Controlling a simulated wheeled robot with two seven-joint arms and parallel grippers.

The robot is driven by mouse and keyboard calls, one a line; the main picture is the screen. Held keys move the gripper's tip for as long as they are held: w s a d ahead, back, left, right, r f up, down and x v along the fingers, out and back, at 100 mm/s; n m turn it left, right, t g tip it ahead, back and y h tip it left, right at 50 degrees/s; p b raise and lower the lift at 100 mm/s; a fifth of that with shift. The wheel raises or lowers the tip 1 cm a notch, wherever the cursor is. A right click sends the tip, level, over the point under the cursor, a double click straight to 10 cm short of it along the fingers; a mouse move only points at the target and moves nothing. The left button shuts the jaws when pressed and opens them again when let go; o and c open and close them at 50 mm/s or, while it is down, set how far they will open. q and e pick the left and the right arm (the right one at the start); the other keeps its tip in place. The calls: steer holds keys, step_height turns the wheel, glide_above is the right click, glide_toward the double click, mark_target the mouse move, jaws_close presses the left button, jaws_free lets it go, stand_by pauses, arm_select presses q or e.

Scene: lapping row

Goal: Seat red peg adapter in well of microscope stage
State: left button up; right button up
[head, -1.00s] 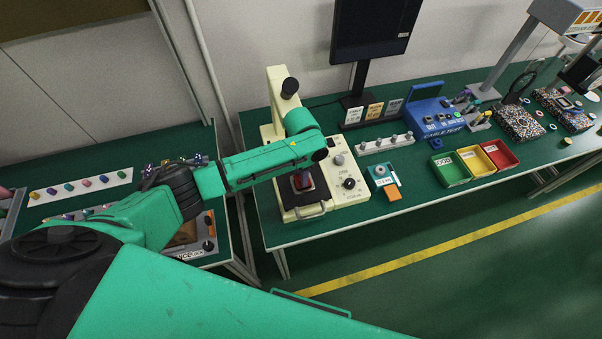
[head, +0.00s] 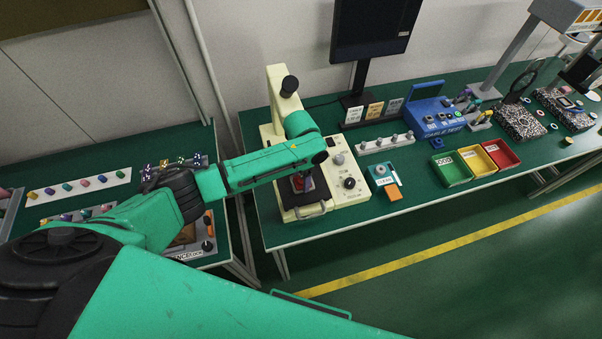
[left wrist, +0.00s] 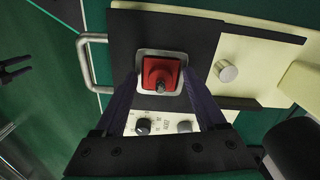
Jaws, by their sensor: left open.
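The red peg adapter (left wrist: 161,72) shows in the left wrist view as a red square block with a small grey peg. It is within the pale square rim of the well (left wrist: 143,54) on the dark microscope stage (left wrist: 195,35); I cannot tell if it sits fully down. My left gripper (left wrist: 159,76) is open, with one finger on each side of the adapter. In the head view, my forearm partly covers the microscope (head: 281,100), and only a bit of the adapter (head: 308,183) shows. A dark forked shape at the left wrist view's left edge looks like my right gripper (left wrist: 28,66).
The microscope base has a metal handle (left wrist: 86,66) at its front and knobs (head: 349,183) at its right. A teal tray (head: 382,173), an orange block (head: 395,194) and a white peg rack (head: 385,143) stand right of it. Green, yellow and red bins (head: 451,170) are farther right.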

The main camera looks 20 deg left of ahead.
mark_target(301, 177)
arm_select(q)
step_height(301, 177, up, 15)
steer(key=b, duration=0.2)
steer(key=shift+f, duration=0.2)
steer(key=shift+f, duration=0.1)
